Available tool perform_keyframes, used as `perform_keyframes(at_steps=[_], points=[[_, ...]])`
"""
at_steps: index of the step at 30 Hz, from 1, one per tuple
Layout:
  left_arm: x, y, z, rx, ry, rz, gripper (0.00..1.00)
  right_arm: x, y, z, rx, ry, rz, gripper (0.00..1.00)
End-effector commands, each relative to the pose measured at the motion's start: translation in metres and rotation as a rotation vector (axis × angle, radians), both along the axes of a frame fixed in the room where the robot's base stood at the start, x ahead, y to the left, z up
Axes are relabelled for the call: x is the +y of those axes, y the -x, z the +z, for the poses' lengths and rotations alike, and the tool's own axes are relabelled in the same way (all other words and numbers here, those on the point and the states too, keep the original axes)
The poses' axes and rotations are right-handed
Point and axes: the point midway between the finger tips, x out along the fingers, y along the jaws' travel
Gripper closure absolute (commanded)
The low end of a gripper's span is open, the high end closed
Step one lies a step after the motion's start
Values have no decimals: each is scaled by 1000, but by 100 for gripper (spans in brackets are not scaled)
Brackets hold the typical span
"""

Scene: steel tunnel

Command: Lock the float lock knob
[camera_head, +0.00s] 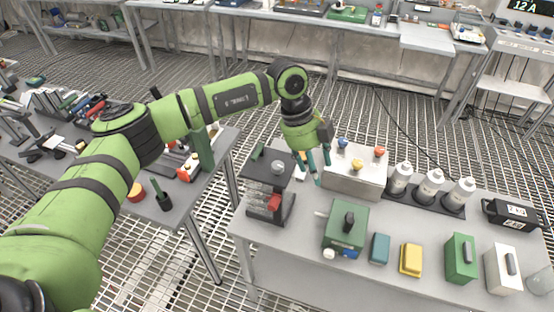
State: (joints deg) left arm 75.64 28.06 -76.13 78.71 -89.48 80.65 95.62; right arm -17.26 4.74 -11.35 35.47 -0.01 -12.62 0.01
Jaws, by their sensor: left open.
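A light metal box (340,186) on the near table carries a blue knob (342,142), a yellow knob (357,165) and an orange-red knob (379,152) on its top. I cannot tell which knob is the float lock knob. A green box (337,236) with a black knob (349,220) stands in front of it. My left gripper (320,170) points down at the left edge of the metal box, left of the blue and yellow knobs. It is open and appears empty. Whether it touches the box is unclear. My right gripper is not in view.
A dark device with a red part (273,203) stands left of my gripper. White bottles (430,185) stand in a rack to the right. A teal block (379,248), a yellow block (411,259) and a green block (461,258) line the front. Another table (181,233) stands left.

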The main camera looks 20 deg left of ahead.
Motion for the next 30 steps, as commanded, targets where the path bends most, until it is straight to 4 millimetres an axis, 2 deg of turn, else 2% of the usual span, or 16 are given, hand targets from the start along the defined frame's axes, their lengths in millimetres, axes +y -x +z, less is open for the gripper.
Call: perform_keyframes(at_steps=[1,3,7,11,21,25,30], points=[[31,-11,9,-5,-112,57,44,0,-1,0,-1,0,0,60],[65,-19,18,-2,-232,126,44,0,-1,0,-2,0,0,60],[94,-24,27,4,-337,193,44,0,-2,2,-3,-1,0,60],[98,-23,18,9,-353,202,44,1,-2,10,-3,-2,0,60],[96,-23,-30,7,-348,197,44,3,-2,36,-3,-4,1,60],[96,-23,-40,6,-345,197,44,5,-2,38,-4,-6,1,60],[96,-23,-42,4,-345,197,44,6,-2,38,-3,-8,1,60]])
